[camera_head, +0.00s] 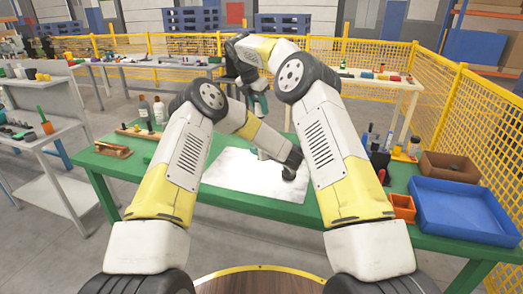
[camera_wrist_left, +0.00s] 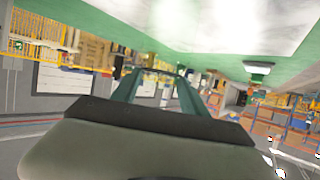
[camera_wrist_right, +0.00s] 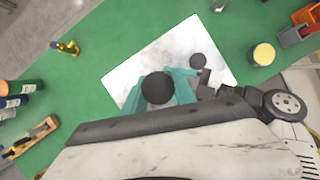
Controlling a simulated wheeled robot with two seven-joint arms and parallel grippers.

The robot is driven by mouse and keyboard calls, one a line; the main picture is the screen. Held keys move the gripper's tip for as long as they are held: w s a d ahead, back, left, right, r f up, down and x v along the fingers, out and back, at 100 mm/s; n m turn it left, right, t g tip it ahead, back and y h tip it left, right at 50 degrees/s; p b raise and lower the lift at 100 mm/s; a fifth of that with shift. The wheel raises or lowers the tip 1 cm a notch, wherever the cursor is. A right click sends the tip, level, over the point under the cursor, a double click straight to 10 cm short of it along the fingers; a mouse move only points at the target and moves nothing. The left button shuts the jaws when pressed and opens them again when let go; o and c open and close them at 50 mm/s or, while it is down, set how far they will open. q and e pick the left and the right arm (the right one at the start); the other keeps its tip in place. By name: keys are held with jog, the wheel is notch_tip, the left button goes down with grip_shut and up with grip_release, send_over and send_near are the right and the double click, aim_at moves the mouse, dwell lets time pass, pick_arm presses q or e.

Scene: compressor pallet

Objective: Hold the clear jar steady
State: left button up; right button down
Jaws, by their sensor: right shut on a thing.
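My right gripper (camera_head: 260,108) points down above the green table (camera_head: 231,199). In the right wrist view its teal fingers are shut around a dark round-topped thing (camera_wrist_right: 157,88). I cannot tell whether this is the lid of the clear jar; no clear jar body is plain in any view.
A blue tray (camera_head: 460,209), an orange bin (camera_head: 402,207) and a brown bin (camera_head: 450,165) are at the table's right. Two bottles (camera_head: 144,109) and a wooden tool holder (camera_head: 113,150) are at the left. Yellow fencing (camera_head: 470,120) stands behind. The front middle of the table is clear.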

pick_arm(q)
jog(key=c, duration=0.8)
jog(key=shift+f, duration=0.15)
jog(key=shift+c, duration=0.2)
pick_arm(e)
notch_tip(320, 180, down, 13)
dwell(0.6)
pick_arm(q)
jog(key=shift+s, duration=0.1)
pick_arm(e)
jog(key=c, duration=0.9)
grip_release()
jog(key=v, duration=1.2)
